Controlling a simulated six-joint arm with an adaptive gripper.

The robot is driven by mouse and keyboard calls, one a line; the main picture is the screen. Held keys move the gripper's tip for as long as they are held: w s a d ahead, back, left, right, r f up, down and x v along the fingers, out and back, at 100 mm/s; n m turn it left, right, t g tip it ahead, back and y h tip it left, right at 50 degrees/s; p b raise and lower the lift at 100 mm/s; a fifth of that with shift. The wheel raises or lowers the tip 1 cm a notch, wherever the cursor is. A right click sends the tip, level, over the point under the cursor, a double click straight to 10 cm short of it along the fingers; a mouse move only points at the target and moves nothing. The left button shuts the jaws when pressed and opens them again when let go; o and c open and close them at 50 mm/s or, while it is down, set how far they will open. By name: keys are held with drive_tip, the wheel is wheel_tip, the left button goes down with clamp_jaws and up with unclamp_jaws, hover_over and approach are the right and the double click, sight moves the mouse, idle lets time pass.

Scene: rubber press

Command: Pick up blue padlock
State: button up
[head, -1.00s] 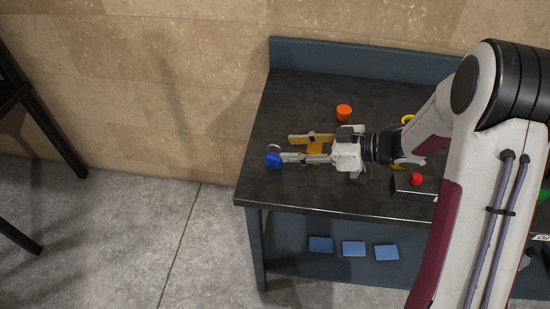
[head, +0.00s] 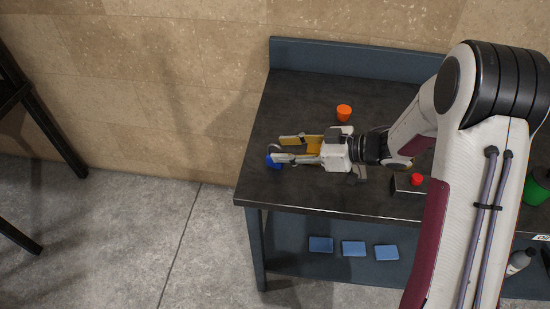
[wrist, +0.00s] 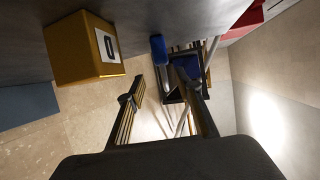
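The blue padlock (head: 270,162) stands near the left edge of the dark table (head: 300,98), its grey shackle above the body. In the wrist view, a small blue block (wrist: 158,49) beyond the fingers appears to be the padlock. My gripper (head: 280,149) is open, with its two fingers apart and pointing left. In the head view, the nearer fingertip overlaps the padlock and hides part of it. I cannot tell whether it touches.
A yellow box (wrist: 88,52) with a label stands left of my fingers in the wrist view. A box with a red button (head: 416,179) is at the right. The table's back left is clear.

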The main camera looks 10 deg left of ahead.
sight(269, 162)
drive_tip(key=a+f, duration=0.2)
drive_tip(key=a, duration=0.1)
drive_tip(key=shift+a+f, duration=0.1)
drive_tip(key=shift+f, duration=0.25)
drive_tip(key=shift+w+a+f, duration=0.1)
drive_tip(key=shift+a+f, duration=0.1)
drive_tip(key=shift+a, duration=0.35)
clamp_jaws()
